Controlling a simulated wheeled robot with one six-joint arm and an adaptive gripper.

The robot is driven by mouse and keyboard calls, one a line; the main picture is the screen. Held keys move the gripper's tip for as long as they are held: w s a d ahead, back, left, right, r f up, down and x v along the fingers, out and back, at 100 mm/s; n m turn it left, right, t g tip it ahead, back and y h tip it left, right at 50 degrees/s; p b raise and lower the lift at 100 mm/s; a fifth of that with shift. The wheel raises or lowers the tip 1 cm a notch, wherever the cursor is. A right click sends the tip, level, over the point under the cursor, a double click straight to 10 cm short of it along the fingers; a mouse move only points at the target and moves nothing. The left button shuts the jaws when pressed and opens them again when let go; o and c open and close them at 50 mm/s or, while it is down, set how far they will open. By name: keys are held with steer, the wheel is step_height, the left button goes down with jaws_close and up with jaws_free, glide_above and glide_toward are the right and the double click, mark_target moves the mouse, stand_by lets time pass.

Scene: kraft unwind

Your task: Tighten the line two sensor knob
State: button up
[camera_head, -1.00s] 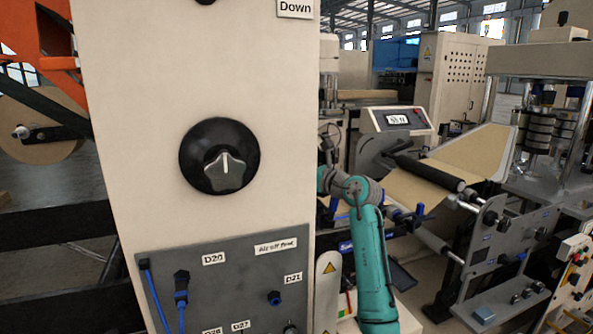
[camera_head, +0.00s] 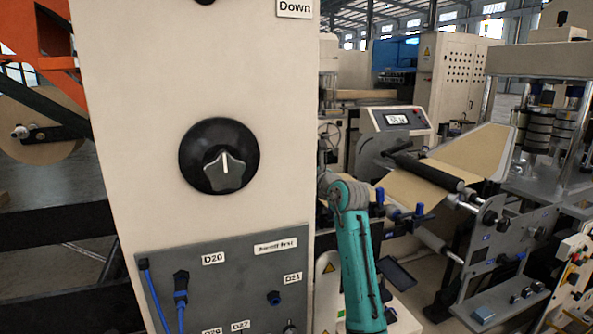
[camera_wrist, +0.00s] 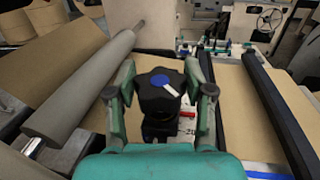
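A dark lobed knob (camera_wrist: 158,95) with a blue cap and a white pointer mark is in the middle of the wrist view. It sits above a small black and red device (camera_wrist: 170,126) beside a scale with small markings. My gripper (camera_wrist: 160,72) is open, with one finger on each side of the knob and what look like narrow gaps between. I cannot make out a line label there. In the head view my teal arm (camera_head: 361,260) reaches behind the pale post, which hides my gripper and that knob.
The pale post (camera_head: 110,150) carries a large black knob (camera_head: 222,168) and a grey socket panel (camera_head: 240,262). A grey roller (camera_wrist: 80,85) and a black roller (camera_wrist: 283,120) flank my gripper over brown paper webs. A display console (camera_head: 397,119) stands behind.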

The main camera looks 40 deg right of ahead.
steer(key=o, duration=0.3)
steer(key=shift+r, duration=0.15)
steer(key=shift+s, duration=0.1)
steer(key=s+a, duration=0.1)
steer(key=s, duration=1.1)
steer(key=shift+w+a, duration=0.1)
